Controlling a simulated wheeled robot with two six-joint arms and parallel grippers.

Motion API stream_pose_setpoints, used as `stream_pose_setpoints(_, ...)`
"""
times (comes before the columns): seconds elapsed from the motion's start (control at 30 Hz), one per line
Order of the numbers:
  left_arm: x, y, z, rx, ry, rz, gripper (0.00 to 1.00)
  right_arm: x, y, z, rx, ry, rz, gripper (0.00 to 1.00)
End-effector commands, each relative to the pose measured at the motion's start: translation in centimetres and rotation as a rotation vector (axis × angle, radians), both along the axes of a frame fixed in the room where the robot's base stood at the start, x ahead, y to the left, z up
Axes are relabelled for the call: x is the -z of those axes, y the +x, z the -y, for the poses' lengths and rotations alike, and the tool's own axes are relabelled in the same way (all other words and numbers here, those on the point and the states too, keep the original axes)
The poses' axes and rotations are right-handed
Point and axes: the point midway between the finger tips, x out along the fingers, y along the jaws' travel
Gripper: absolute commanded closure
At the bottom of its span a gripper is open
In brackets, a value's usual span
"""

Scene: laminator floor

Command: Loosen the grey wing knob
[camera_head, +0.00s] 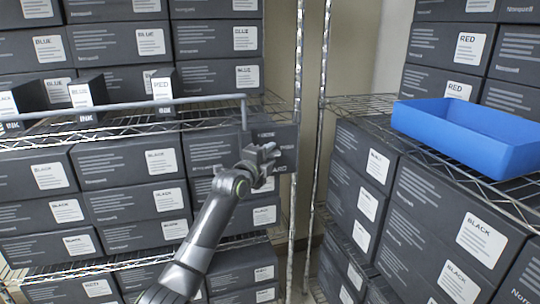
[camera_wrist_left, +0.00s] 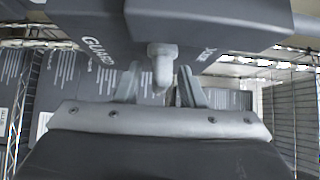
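The grey wing knob (camera_wrist_left: 162,66) hangs from the underside of a dark housing (camera_wrist_left: 100,35) marked GUARD in the left wrist view. My left gripper (camera_wrist_left: 160,90) is below the housing, with one finger on each side of the knob. Gaps show between the fingers and the knob, so the gripper looks open. In the head view the left gripper (camera_head: 264,163) is at the lower part of the same housing (camera_head: 283,147), by the rack post. The knob cannot be made out there. My right gripper is not in view.
A grey rail (camera_head: 170,104) runs across the front of the left wire rack and bends down at the housing. Dark labelled boxes (camera_head: 130,160) fill the shelves behind. A blue tray (camera_head: 465,135) sits on the right rack. A narrow gap separates the racks.

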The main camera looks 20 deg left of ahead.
Motion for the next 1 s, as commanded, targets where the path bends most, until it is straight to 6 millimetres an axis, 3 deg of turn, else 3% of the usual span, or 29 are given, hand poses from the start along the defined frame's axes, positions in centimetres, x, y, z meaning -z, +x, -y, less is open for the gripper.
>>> stream_pose_setpoints(0.47,-0.02,0.73,0.18,0.0,0.0,0.0,0.64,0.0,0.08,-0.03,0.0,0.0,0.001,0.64)
stream_pose_setpoints(0.73,0.0,0.72,0.17,0.0,0.0,0.0,0.99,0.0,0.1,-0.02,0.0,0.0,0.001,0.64)
stream_pose_setpoints(1.0,0.18,0.72,0.15,-0.001,-0.011,0.007,1.0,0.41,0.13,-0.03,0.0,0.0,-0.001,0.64)
